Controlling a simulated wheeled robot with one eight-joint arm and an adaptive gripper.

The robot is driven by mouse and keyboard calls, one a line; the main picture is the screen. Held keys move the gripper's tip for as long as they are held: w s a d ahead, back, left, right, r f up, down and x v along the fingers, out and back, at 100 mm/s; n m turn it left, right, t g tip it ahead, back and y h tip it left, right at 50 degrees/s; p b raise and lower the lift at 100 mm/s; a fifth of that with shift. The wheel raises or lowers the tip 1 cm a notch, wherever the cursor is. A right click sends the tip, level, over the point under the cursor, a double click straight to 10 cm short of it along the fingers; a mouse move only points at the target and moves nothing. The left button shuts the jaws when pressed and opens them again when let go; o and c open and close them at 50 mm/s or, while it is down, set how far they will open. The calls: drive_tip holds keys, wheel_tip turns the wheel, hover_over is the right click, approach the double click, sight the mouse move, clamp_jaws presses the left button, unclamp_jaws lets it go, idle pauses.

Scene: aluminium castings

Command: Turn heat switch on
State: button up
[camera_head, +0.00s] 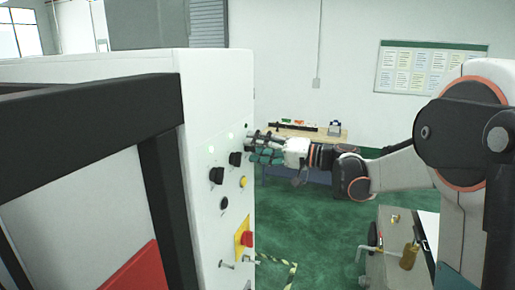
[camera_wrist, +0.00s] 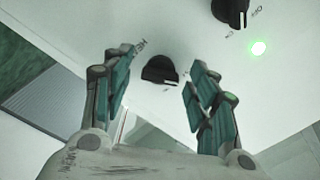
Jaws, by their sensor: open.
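The heat switch (camera_wrist: 160,70) is a black rotary knob on a white panel, with partly covered "HEA" lettering beside it in the wrist view. My gripper (camera_wrist: 158,62) is open, with one teal-padded finger on each side of the knob. I see gaps between knob and fingers, so it is not gripped. In the head view my gripper (camera_head: 257,147) is at the far edge of the white control panel (camera_head: 207,132). I cannot tell for sure which knob there is the heat switch; my fingers may hide it.
Another black knob (camera_wrist: 230,11) with on/off lettering and a lit green lamp (camera_wrist: 258,48) are close by. The panel also carries a red emergency button (camera_head: 247,239) and several knobs. A black frame (camera_head: 165,190) stands in front at left. Green floor (camera_head: 318,222) is open to the right.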

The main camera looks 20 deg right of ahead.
drive_tip(key=c, duration=1.1)
drive_tip(key=shift+o, duration=0.2)
drive_tip(key=shift+f+m+b, duration=0.1)
drive_tip(key=shift+m+b, duration=0.25)
drive_tip(key=shift+m, duration=0.05)
drive_tip(key=m+b, duration=0.5)
drive_tip(key=m, duration=0.6)
